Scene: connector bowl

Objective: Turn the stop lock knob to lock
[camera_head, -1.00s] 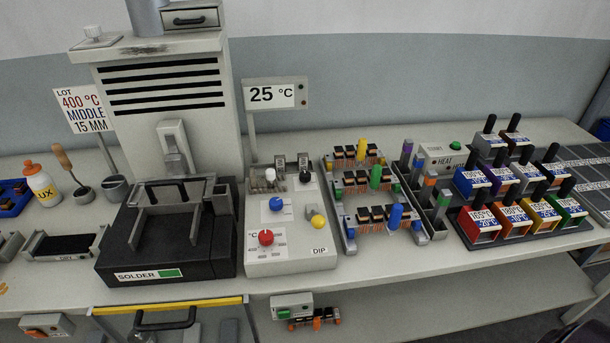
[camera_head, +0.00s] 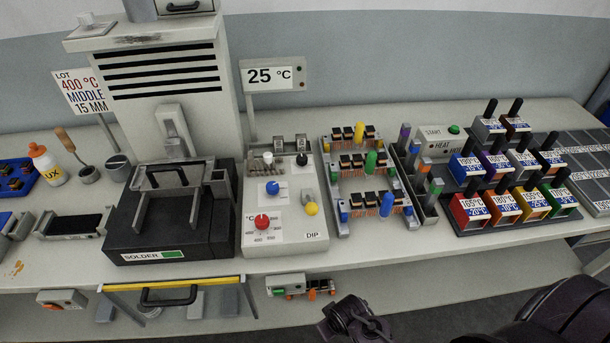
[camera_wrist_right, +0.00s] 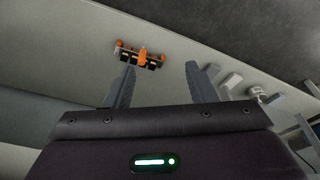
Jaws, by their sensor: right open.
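The grey control box marked DIP (camera_head: 262,246) stands in the middle of the bench. On it are a red knob (camera_head: 262,221) with a temperature scale, a blue knob (camera_head: 272,188), a yellow knob (camera_head: 311,209), a white knob (camera_head: 267,158) and a black knob (camera_head: 302,160). Their small labels are too small to read, so I cannot tell which is the stop lock knob. My right gripper (camera_head: 350,318) is at the bottom of the head view, in front of the bench and well apart from the box. Its fingers (camera_wrist_right: 160,80) are open and empty. My left gripper is out of view.
The black solder pot (camera_head: 190,240) stands left of the box. A rack of connectors (camera_head: 343,232) and coloured blocks (camera_head: 472,212) stand right of it. Under the bench top lies an orange-and-black connector (camera_head: 320,288), also in the wrist view (camera_wrist_right: 141,56). The front bench strip is clear.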

